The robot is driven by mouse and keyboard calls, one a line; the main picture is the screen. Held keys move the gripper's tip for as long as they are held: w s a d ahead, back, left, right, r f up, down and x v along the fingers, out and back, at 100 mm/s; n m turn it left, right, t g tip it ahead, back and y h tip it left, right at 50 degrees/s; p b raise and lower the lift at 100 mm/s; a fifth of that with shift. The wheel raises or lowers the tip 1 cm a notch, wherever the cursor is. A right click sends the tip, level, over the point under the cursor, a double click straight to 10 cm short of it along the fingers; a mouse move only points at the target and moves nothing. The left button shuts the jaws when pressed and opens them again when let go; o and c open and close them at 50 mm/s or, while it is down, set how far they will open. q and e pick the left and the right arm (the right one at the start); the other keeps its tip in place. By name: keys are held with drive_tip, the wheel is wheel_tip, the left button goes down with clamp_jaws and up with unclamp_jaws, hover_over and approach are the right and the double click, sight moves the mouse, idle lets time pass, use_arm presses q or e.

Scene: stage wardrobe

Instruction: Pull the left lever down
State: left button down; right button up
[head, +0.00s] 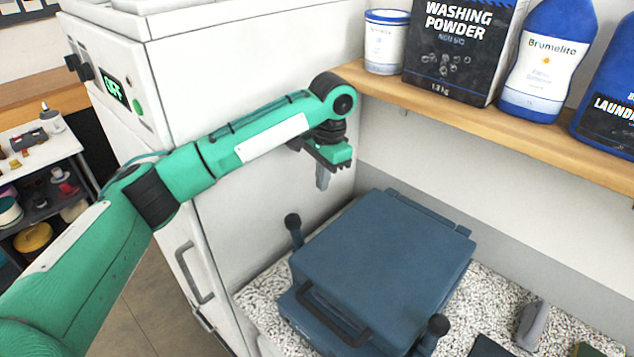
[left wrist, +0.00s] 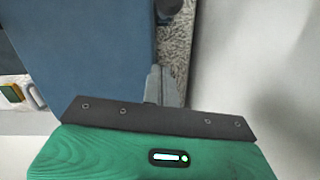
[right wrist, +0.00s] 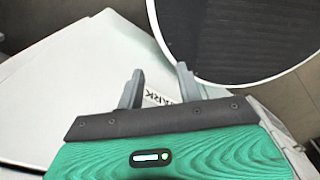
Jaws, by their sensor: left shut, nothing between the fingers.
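The left lever (head: 293,222), a dark upright handle with a round knob, stands at the left side of a blue closed press (head: 385,260) in the head view. Its dark knob also appears at the top edge of the left wrist view (left wrist: 168,8). My left gripper (head: 322,180) is shut and empty, above and behind the lever, apart from it. It points down close to the white cabinet wall. The right lever (head: 437,326) stands at the press's near right corner. My right gripper (right wrist: 159,75) is open and empty, away from the press; the head view does not show it.
A white cabinet (head: 250,50) with a display closes off the left. A wooden shelf (head: 480,108) with washing powder (head: 460,50) and bottles hangs at the upper right. A grey iron-like object (head: 531,325) lies on the speckled counter (head: 480,290). A round dark-faced object (right wrist: 240,35) is near my right gripper.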

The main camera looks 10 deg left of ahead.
sight(297, 237)
use_arm(q)
drive_tip(key=s+a+f+p, duration=0.3)
drive_tip(key=f+p, duration=0.3)
drive_tip(key=f, duration=0.2)
drive_tip(key=shift+a+f, duration=0.2)
drive_tip(key=shift+a, duration=0.1)
